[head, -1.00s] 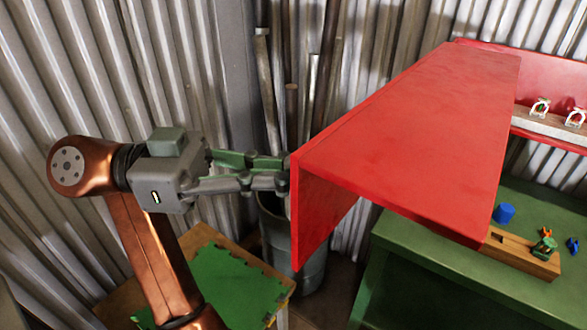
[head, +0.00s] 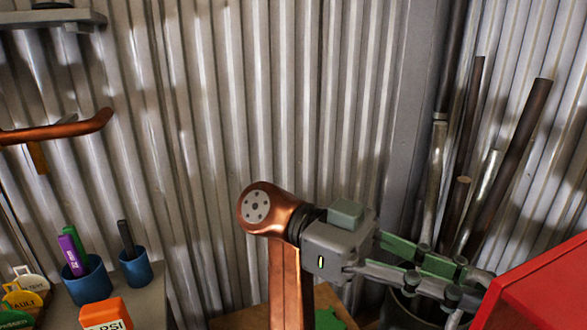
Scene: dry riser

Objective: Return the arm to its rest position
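My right arm rises from the bottom centre of the head view, copper-coloured, with a dark grey wrist. My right gripper (head: 476,287) points to the right, its green and grey fingers apart with a gap between them. Nothing shows between the fingers. The fingertips are close to the left corner of a red panel (head: 545,295) at the lower right; whether they touch it, I cannot tell. My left gripper is not in view.
Metal pipes (head: 512,165) stand in a grey bin (head: 405,308) behind the gripper. Corrugated wall (head: 320,110) fills the back. At left are blue cups (head: 90,283) with markers, an orange box (head: 106,313), round tags (head: 25,297), a copper-coloured curved thing (head: 70,128) and a shelf (head: 75,17).

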